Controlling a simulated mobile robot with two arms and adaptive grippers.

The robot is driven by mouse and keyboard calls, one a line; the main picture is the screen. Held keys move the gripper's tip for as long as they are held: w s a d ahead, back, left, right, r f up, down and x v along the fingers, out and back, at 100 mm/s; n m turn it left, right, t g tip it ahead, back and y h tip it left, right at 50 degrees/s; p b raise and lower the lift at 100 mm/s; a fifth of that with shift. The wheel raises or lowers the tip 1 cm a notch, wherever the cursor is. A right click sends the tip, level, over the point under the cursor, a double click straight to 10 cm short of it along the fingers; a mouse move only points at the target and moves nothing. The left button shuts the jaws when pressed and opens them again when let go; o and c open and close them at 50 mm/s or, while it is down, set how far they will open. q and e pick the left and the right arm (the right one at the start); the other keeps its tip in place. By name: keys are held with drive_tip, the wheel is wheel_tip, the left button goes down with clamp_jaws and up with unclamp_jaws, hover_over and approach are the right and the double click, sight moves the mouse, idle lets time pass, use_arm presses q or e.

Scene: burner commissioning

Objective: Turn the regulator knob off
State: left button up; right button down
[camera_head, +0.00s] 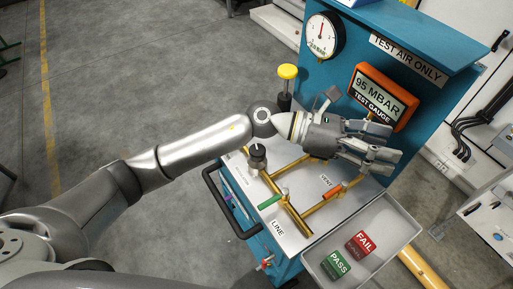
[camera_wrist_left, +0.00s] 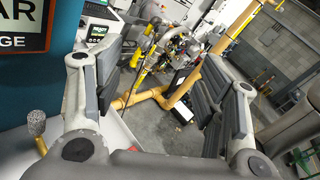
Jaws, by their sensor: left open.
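A teal test bench carries two knob-like parts, and I cannot tell for sure which is the regulator knob. One is a yellow round knob (camera_head: 287,72) on a black stem at the bench's back left. The other is a dark knob (camera_head: 257,152) on a short grey body at the left of the brass pipework. My left gripper (camera_head: 388,150) is open and empty above the right part of the bench, apart from both knobs. Its spread fingers also show in the left wrist view (camera_wrist_left: 165,85), with no knob between them. My right gripper is not seen.
An orange test gauge (camera_head: 382,96) reads 95 MBAR. A round dial (camera_head: 323,36) stands behind. The green line handle (camera_head: 269,202) and orange vent handle (camera_head: 333,191) sit on brass pipes (camera_head: 290,215). A grey tray (camera_head: 402,222) holds PASS and FAIL blocks.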

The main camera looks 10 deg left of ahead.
use_arm(q)
drive_tip(key=w+a+f+m+g+y, duration=0.1)
drive_tip(key=a+f+m+y, duration=0.4)
drive_tip(key=f, duration=0.3)
drive_tip(key=m+t+y, duration=0.2)
drive_tip(key=m+y, duration=0.1)
drive_tip(key=y, duration=1)
approach(256, 148)
wheel_tip(256, 148, down, 10)
drive_tip(key=p, duration=0.3)
drive_tip(key=shift+f, duration=0.1)
drive_tip(key=c, duration=1)
